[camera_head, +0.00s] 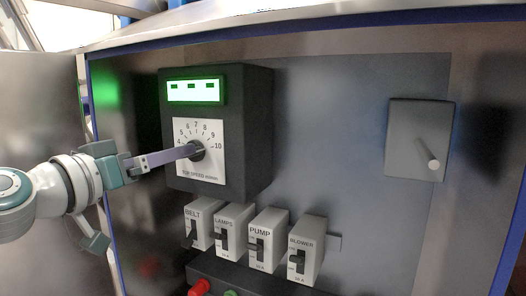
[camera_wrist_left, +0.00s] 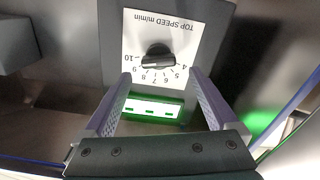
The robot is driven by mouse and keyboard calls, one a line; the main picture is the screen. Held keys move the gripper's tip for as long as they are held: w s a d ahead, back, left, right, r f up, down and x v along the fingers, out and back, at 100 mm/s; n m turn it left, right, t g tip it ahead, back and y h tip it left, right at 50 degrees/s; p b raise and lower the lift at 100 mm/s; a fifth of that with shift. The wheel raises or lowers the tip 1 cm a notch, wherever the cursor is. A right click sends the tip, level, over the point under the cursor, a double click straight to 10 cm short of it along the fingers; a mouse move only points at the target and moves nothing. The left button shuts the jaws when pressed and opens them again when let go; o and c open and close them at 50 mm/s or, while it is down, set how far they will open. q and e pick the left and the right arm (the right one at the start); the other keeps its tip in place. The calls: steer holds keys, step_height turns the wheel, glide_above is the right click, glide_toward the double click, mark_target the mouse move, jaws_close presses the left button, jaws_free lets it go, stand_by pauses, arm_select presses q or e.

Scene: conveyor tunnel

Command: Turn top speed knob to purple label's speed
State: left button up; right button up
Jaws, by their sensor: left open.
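The top speed knob (camera_head: 197,150) is a dark round knob on a white dial plate (camera_head: 201,172) with numbers from 4 to 10, on a black box. In the left wrist view the knob (camera_wrist_left: 157,57) shows upside down, and its pale mark seems to lie on the side toward 10. My left gripper (camera_head: 190,151) comes in from the left, its purplish fingers reaching the dial. In the left wrist view the gripper (camera_wrist_left: 161,76) is open and empty, its fingertips on either side just short of the knob. I see no purple label. My right gripper is not in view.
A lit green display (camera_head: 195,90) with dark dashes sits above the dial. Below are breaker switches marked belt (camera_head: 199,226), lamps, pump and blower (camera_head: 307,248). A grey box with a lever (camera_head: 418,140) is at the right. Red (camera_head: 200,287) and green buttons show at the bottom.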

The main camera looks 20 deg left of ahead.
mark_target(199, 155)
arm_select(q)
steer(key=w, duration=0.3)
steer(key=shift+w+d, duration=0.2)
steer(key=shift+w, duration=0.05)
steer(key=c, duration=1.4)
steer(key=shift+o, duration=0.2)
